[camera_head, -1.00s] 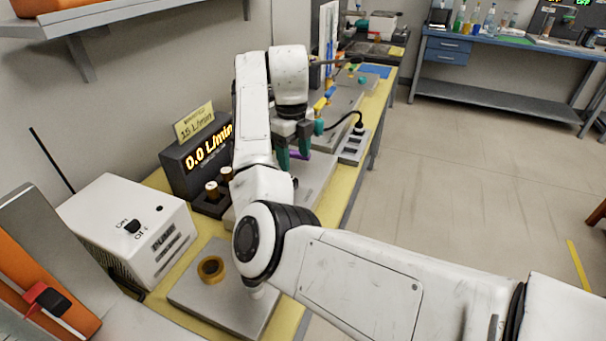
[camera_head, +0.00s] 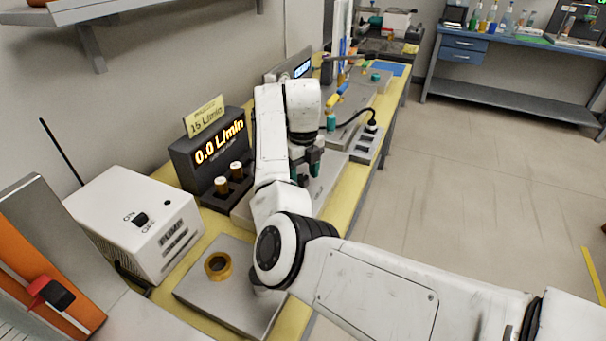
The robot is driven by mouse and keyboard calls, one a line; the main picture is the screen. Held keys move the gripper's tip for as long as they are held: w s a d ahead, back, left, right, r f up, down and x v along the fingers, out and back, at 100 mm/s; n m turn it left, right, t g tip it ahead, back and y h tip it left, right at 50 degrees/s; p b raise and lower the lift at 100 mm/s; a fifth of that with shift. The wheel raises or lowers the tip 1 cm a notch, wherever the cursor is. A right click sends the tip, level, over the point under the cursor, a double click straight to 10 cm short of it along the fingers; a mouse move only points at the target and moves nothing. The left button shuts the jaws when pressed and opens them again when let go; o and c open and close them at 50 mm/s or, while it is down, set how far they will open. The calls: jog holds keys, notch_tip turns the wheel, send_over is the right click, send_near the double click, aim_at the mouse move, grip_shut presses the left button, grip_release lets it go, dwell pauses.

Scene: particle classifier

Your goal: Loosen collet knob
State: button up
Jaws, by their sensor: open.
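My gripper (camera_head: 308,172) is in the middle of the view, beyond my bent arm, above the yellow-topped bench (camera_head: 205,240). Its dark body has teal fingers pointing down, and nothing shows between them. It is over or beside a grey plate (camera_head: 333,172) on the bench; its height above the plate cannot be told. I cannot make out a collet knob for certain. My arm hides part of the bench around and in front of the gripper.
A flow meter box (camera_head: 208,150) reads 0.0 L/min beside two gold-brown cylinders (camera_head: 222,186). Nearer are a white box (camera_head: 135,222) with an on/off switch and a gold ring (camera_head: 217,265) on a grey slab. A power strip (camera_head: 368,145) lies right. The floor beyond is clear.

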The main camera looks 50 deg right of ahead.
jog(key=shift+f, duration=0.2)
jog(key=c, duration=1.1)
